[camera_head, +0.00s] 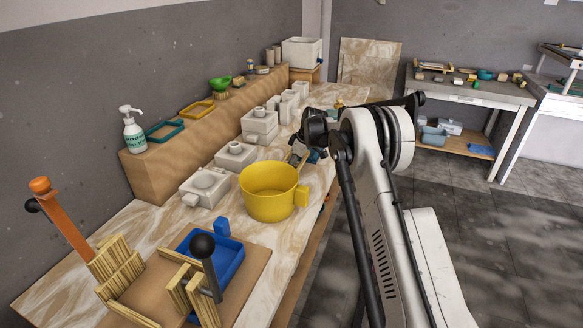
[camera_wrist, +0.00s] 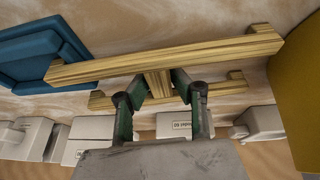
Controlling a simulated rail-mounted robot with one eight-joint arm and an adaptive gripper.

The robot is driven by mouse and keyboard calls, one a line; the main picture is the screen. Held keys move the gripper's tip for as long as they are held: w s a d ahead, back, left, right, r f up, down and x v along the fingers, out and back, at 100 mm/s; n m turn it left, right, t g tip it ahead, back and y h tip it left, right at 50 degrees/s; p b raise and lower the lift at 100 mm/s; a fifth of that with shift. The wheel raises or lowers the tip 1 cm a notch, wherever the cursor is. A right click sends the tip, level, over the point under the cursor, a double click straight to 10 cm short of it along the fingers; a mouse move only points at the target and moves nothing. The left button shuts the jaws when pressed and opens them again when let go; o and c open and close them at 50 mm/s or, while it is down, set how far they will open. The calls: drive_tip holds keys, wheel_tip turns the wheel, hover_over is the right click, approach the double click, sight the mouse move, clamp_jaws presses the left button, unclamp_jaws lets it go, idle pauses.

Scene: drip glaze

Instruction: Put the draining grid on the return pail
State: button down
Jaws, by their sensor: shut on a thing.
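The draining grid (camera_wrist: 185,60), with pale wooden bars joined by a short middle piece, fills the centre of the wrist view. My gripper (camera_wrist: 160,87) is shut on that middle piece, one finger on each side. The return pail appears to be the yellow pot (camera_head: 268,195), standing upright on the bench in the head view. Its yellow side (camera_wrist: 298,95) also shows at the right edge of the wrist view, close to the grid's end. In the head view my gripper (camera_head: 308,156) is just behind the pail, and the grid there is mostly hidden.
White plaster moulds (camera_head: 205,187) stand in a row left of and behind the pail. A blue tray (camera_wrist: 40,55) lies at the left of the wrist view. A wooden jig (camera_head: 125,272) with upright levers and another blue tray (camera_head: 222,258) is at the near end.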

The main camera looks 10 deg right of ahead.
drive_tip(key=shift+r, duration=1.15)
drive_tip(key=shift+r+p, duration=0.9)
drive_tip(key=shift+r, duration=1.45)
drive_tip(key=shift+r, duration=0.1)
